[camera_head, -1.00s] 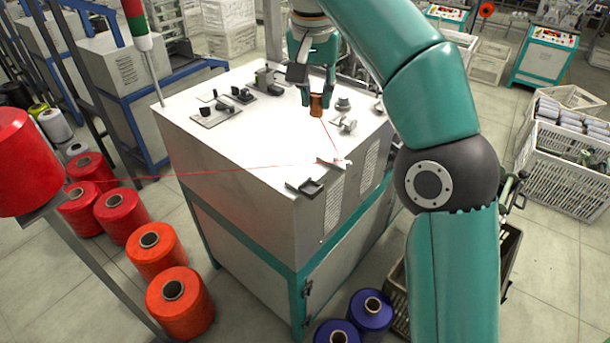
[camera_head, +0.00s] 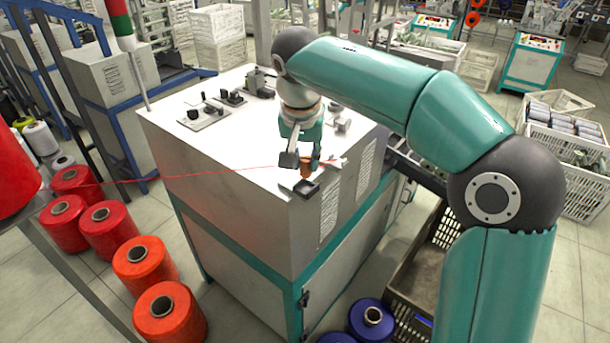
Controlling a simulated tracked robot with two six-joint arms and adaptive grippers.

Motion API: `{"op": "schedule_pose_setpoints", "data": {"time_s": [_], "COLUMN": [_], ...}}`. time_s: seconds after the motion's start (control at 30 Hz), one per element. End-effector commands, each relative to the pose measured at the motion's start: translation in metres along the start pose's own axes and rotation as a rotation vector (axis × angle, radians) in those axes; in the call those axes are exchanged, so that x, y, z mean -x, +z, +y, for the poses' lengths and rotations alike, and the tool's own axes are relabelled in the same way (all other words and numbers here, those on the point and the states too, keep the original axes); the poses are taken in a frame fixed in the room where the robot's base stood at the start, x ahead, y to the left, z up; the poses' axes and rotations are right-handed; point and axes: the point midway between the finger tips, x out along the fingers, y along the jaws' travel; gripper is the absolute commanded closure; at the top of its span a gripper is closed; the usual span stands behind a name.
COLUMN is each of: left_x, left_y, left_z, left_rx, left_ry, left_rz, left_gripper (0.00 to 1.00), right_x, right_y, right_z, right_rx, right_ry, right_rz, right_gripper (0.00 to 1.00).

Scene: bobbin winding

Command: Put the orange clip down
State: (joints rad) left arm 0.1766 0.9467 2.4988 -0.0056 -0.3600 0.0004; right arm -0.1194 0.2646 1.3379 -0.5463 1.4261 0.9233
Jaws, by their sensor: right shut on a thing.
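The orange clip (camera_head: 306,170) is held between the fingers of my right gripper (camera_head: 303,162). It is over the front corner of the white machine top (camera_head: 180,158), just above and behind a small dark holder (camera_head: 304,188). I cannot tell whether the clip touches the surface or the holder. My right arm reaches in from the right and bends down to the gripper. My left gripper is not in view.
A red thread (camera_head: 200,174) runs from the left to the gripper area. Small dark fixtures (camera_head: 205,116) stand at the back of the top. Red and orange spools (camera_head: 143,265) stand on the floor at left. A crate (camera_head: 420,270) stands at right.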

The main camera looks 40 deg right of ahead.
Motion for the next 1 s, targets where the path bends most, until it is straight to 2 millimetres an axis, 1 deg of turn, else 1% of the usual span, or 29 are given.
{"op": "schedule_pose_setpoints", "data": {"time_s": [0.2, 0.3, 0.67, 0.7, 0.83, 0.87, 1.0], "left_x": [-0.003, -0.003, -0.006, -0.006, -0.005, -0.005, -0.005], "left_y": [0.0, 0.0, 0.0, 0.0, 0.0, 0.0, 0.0], "left_z": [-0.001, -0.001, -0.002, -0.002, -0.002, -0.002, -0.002], "left_rx": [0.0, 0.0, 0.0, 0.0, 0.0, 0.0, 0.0], "left_ry": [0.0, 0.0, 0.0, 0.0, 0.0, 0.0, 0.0], "left_rz": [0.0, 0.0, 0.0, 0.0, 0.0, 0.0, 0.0], "left_gripper": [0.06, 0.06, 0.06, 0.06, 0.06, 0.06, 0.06], "right_x": [-0.027, -0.035, -0.039, -0.04, -0.039, -0.039, -0.038], "right_y": [0.007, 0.009, 0.01, 0.01, 0.01, 0.01, 0.01], "right_z": [0.001, 0.001, 0.001, 0.001, 0.001, 0.0, 0.0], "right_rx": [0.0, 0.0, 0.0, 0.0, 0.001, 0.001, 0.001], "right_ry": [0.003, 0.002, 0.001, 0.001, 0.001, 0.001, 0.001], "right_rz": [-0.002, -0.001, -0.001, -0.001, -0.001, -0.001, -0.001], "right_gripper": [1.0, 1.0, 1.0, 0.75, 0.53, 0.51, 0.51]}}
